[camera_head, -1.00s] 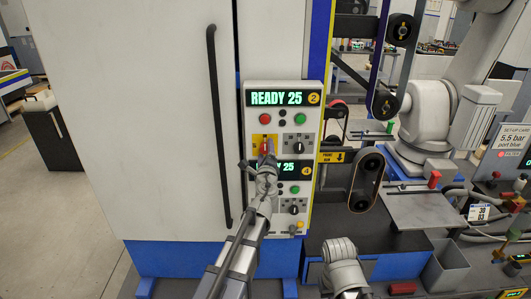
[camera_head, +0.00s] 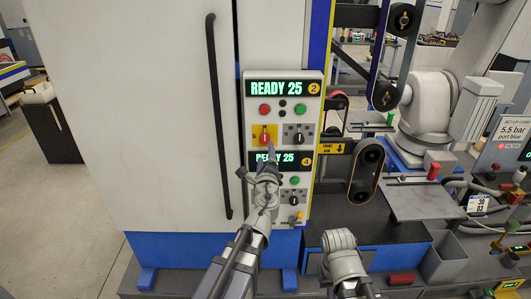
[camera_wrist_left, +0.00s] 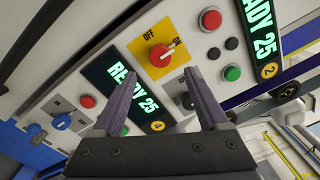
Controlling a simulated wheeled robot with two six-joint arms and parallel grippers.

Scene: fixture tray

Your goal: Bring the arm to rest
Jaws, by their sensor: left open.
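My left gripper (camera_head: 257,162) is open and empty in front of the control panel (camera_head: 316,120), over the lower display (camera_head: 299,160). A red rotary switch (camera_head: 264,138) on a yellow plate sits just above it. In the left wrist view my open left gripper (camera_wrist_left: 162,80) has its two fingers apart below the red switch (camera_wrist_left: 160,54), with nothing between them. The switch handle points towards the ON label. The upper display (camera_head: 277,88) reads READY 25. My right arm shows at the bottom, but its gripper is not in view.
A tall white cabinet (camera_head: 130,110) with a black handle (camera_head: 212,120) stands left of the panel. A belt unit (camera_head: 367,172) and a white robot arm (camera_head: 425,105) stand to the right. A grey bin (camera_head: 445,262) is at the lower right.

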